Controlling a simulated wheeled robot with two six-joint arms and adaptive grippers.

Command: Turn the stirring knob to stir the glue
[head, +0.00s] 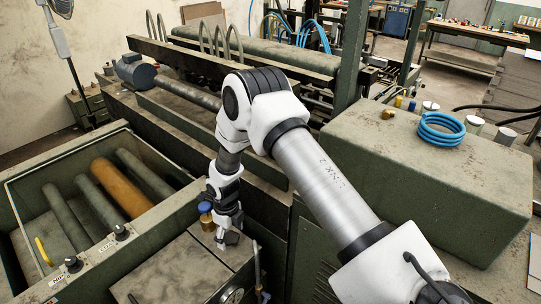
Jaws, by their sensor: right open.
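Two small dark knobs sit on the near rim of the green glue trough at left. The lower-left knob (72,264) has a small label beside it that seems to read "MIX". The other knob (121,232) is further right, and its label is too small to read surely. My right gripper (229,240) points down, open and empty, over the grey cover plate to the right of both knobs, apart from them. A blue-capped brass fitting (206,210) shows just left of the gripper. My left gripper is not in view.
The trough (66,148) holds several rollers, one orange, and a yellow handle (44,251). A gauge (232,296) and a thin upright rod (257,266) stand near the plate's right edge. A green cabinet (430,175) with a blue hose coil (441,128) fills the right.

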